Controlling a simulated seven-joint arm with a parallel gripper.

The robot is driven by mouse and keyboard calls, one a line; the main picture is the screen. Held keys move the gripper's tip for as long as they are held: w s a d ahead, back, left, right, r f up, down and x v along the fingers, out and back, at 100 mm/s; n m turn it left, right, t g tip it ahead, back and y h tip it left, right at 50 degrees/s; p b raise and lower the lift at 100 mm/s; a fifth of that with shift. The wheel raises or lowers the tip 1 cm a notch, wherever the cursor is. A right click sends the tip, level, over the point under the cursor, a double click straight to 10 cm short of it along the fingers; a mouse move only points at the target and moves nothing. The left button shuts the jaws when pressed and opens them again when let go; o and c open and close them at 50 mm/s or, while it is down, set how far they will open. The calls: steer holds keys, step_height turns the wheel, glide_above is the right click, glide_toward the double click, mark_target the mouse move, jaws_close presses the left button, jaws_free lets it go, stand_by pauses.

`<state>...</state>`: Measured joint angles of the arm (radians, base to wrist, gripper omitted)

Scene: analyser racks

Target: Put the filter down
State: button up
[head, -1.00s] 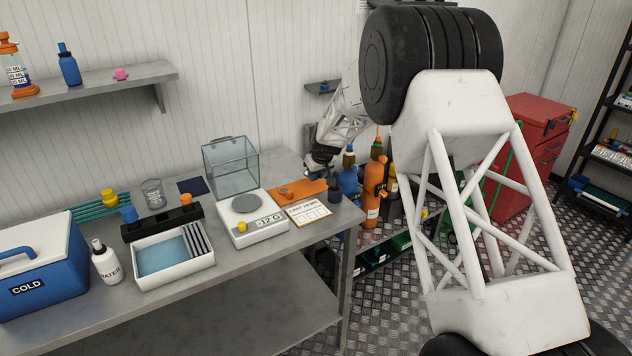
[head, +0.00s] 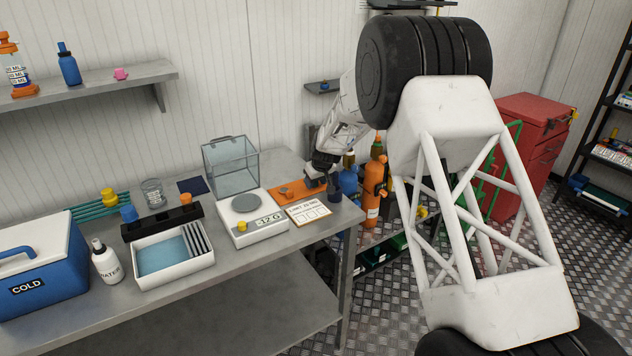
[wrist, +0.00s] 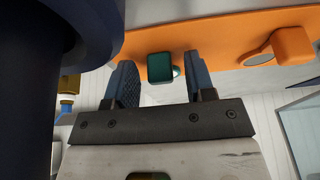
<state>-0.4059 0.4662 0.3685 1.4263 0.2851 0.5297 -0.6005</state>
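A small dark teal piece (wrist: 160,67), likely the filter, shows at the orange mat (wrist: 225,40) in the wrist view. It lies between the two fingers of my gripper (wrist: 162,85), with a visible gap on each side. My gripper is open around it. Whether the piece touches the mat cannot be told. In the head view my gripper (head: 319,180) is low over the right part of the orange mat (head: 290,188), and the teal piece cannot be made out there.
An orange piece (wrist: 285,47) lies on the mat. A balance (head: 260,232), white card (head: 308,211) and clear box (head: 231,167) are nearby.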

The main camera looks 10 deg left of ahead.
steer(key=v, duration=1.2)
steer(key=shift+r, duration=0.15)
stand_by(1.1)
steer(key=s+d+r+m+h, duration=0.1)
steer(key=s+d+r, duration=0.5)
steer(key=s+d, duration=0.2)
steer(key=s+d+r+m, duration=0.2)
steer(key=s+d+r, duration=0.3)
steer(key=s+d, duration=0.3)
steer(key=s+d+r+m+h, duration=0.1)
steer(key=s+d+r, duration=0.5)
steer(key=s+d, duration=0.25)
steer(key=s+d+f+m, duration=0.1)
steer(key=s+d, duration=0.4)
steer(key=s, duration=0.6)
steer(key=s+d+f+m+h, duration=0.1)
steer(key=s+d, duration=0.4)
steer(key=s, duration=0.7)
steer(key=s+d+f+m, duration=0.1)
steer(key=s+d+m, duration=0.2)
steer(key=s, duration=0.8)
steer(key=shift+s+d+f+g, duration=0.3)
steer(key=shift+d+f, duration=0.1)
steer(key=shift+d, duration=0.5)
